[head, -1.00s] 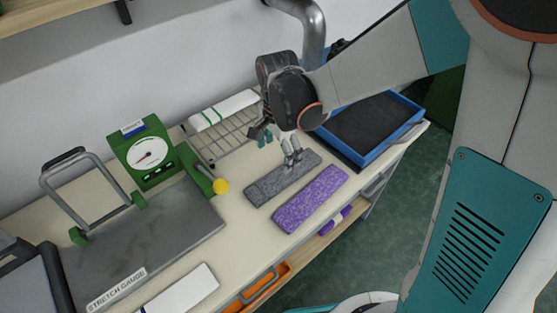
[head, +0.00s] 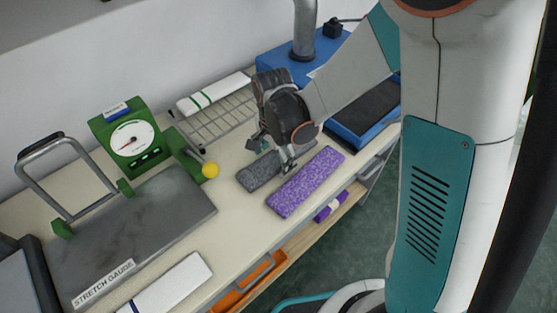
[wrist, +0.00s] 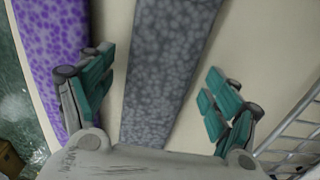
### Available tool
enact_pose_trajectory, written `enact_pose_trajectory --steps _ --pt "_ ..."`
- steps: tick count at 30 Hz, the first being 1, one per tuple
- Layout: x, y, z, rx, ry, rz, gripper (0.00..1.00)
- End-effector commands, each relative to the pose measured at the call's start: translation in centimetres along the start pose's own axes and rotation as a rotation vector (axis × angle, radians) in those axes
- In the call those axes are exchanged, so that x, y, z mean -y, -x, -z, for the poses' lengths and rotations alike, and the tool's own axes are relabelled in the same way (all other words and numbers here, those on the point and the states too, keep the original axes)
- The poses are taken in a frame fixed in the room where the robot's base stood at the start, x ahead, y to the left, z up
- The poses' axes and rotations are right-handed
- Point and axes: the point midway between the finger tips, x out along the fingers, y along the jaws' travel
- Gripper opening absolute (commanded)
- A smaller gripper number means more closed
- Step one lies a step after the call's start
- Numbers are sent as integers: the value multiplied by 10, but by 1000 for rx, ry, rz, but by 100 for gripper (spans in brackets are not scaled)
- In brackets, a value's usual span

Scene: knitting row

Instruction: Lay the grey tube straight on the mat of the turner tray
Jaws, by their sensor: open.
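The grey tube (head: 259,173), a flat speckled sleeve, lies on the cream worktop beside the purple tube. My gripper (head: 287,163) is open over it in the head view and hides its right part. In the wrist view the grey tube (wrist: 165,85) runs between my two spread fingers (wrist: 160,97), with a gap on each side. I cannot tell how high the fingertips are above the worktop. The turner tray (head: 360,143) is blue, with a dark mat (head: 376,103) that looks bare where it shows. My arm hides part of the tray.
The purple tube (head: 306,182) lies close on the front side; it also shows in the wrist view (wrist: 58,50). A stretch gauge (head: 130,140) with a yellow knob (head: 210,170) is at left.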

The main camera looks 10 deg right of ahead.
Motion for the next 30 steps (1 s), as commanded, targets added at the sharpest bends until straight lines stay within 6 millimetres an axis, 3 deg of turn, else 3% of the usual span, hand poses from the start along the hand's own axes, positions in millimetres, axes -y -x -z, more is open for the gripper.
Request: enact_pose_trajectory --steps 3,8,22,30 --pt "0 1 0 0 0 0 79" --pt "0 1 0 0 0 0 44" --pt "0 4 0 0 0 0 43" --pt "0 30 0 0 0 0 43"
